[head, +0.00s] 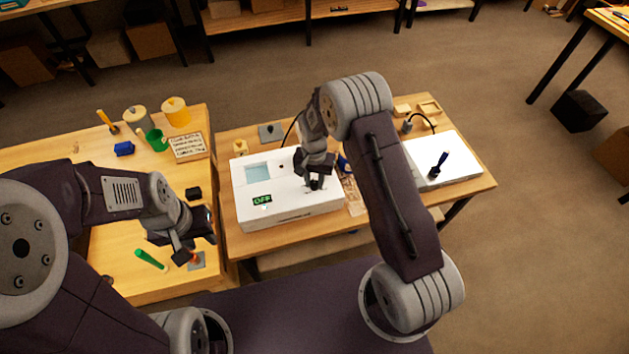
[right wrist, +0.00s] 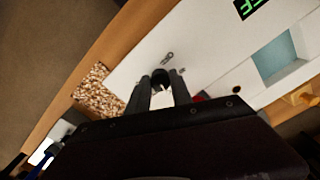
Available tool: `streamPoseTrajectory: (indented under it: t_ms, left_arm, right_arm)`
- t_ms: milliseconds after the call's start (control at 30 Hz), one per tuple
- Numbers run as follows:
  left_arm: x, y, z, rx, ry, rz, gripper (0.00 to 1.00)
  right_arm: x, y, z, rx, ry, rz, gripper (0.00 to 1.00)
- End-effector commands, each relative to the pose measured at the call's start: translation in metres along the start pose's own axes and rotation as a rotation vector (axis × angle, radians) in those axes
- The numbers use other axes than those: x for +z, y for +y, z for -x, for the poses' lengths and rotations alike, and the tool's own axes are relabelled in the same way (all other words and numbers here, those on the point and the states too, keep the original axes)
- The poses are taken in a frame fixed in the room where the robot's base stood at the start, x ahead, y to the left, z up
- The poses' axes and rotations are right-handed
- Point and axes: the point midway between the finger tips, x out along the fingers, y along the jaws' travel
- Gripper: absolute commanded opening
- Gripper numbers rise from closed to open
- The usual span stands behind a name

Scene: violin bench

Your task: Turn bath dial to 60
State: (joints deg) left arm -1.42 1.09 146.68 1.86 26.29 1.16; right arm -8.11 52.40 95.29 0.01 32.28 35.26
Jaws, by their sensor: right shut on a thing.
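The bath is a white box (head: 290,213) on the middle bench, with a pale blue basin (head: 257,173) and a display (head: 262,200) reading OFF in green. The display also shows at the top of the right wrist view (right wrist: 247,7). My right gripper (head: 315,183) is over the right part of the box top. In the right wrist view its fingers (right wrist: 160,84) are shut on the small black dial (right wrist: 160,77). The dial's marking is too small to read. My left gripper (head: 187,250) is low over the left bench, close to a red-orange piece; its jaws are unclear.
A white panel (head: 443,165) with a dark-handled tool (head: 438,165) lies right of my right arm.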

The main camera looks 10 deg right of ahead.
Motion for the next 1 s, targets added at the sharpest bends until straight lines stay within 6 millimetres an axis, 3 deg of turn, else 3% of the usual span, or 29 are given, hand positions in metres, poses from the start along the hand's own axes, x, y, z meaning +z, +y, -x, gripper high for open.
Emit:
streamPoseTrajectory:
  t_ms: [600,1000]
  left_arm:
    - [0.0003,0.0000,-0.0023,0.000,0.000,0.000,0.36]
    - [0.0003,0.0000,-0.0028,0.000,0.000,0.000,0.36]
  right_arm:
    - [0.0010,-0.0003,-0.0013,0.004,-0.003,-0.553,0.00]
    - [0.0009,-0.0006,-0.0012,0.004,-0.003,-0.757,0.00]
